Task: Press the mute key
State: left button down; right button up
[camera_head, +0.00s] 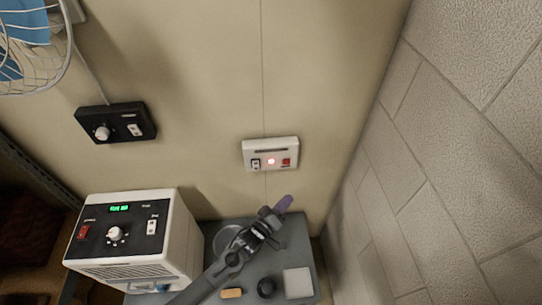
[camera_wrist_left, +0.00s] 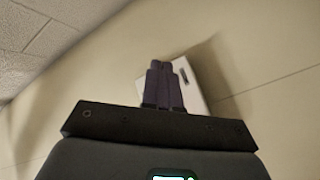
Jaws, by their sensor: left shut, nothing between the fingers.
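The labels are too small to read, so I cannot tell which part is the mute key. In the left wrist view, the closed fingers (camera_wrist_left: 161,70) cover part of the white panel (camera_wrist_left: 192,90). My right gripper is not in view.
A grey table (camera_head: 297,240) below holds a white device (camera_head: 180,232) with a green display, an orange block (camera_head: 231,293), a dark round thing (camera_head: 266,287) and a pale square (camera_head: 298,282). A black control box (camera_head: 116,122) and a fan (camera_head: 35,45) are left. A block wall (camera_head: 450,150) stands right.

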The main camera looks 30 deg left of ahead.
aim_at(286, 162)
pick_arm(q)
jog(key=r, duration=0.1)
jog(key=w+r, duration=0.1)
jog(key=w, duration=0.1)
jog(key=shift+d+r+t, duration=0.3)
jog(key=shift+r, duration=0.1)
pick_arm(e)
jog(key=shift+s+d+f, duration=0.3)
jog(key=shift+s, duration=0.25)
pick_arm(q)
jog(key=w+a+b, duration=0.5)
jog(key=w, duration=0.2)
jog(key=shift+w, duration=0.15)
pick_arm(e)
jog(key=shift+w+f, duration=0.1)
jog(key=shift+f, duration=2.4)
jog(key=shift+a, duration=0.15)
